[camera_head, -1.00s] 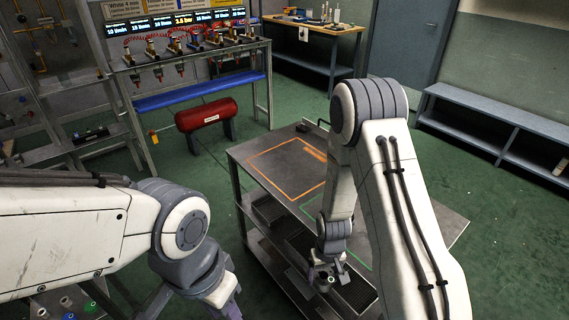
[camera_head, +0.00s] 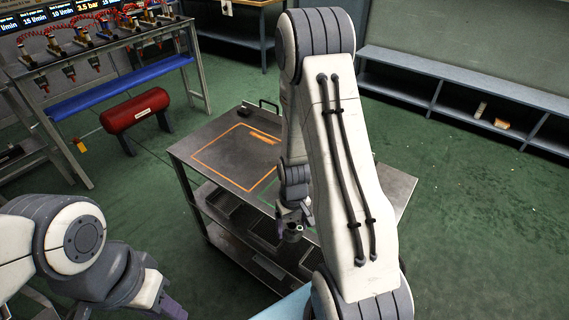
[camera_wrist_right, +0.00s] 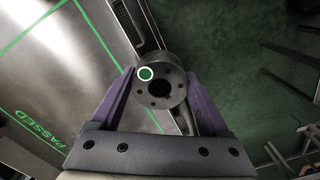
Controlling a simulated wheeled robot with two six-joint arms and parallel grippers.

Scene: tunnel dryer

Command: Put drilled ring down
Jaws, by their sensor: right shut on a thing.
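The drilled ring (camera_wrist_right: 160,85) is a dark grey disc with a centre hole, several small holes around it and a green-and-white round mark. My right gripper (camera_wrist_right: 158,100) is shut on it, its purple fingers on either side. In the head view the ring (camera_head: 292,232) hangs at the front edge of the grey cart, held by my right gripper (camera_head: 295,222). In the wrist view a green outlined area marked PASSED (camera_wrist_right: 40,128) lies on the cart top, left of the ring. My left gripper (camera_head: 168,308) is at the lower left, its fingertips partly cut off.
The cart top (camera_head: 215,140) also carries an orange outlined area, which looks empty. Lower cart shelves (camera_head: 235,228) hold dark trays. Green floor is open to the right.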

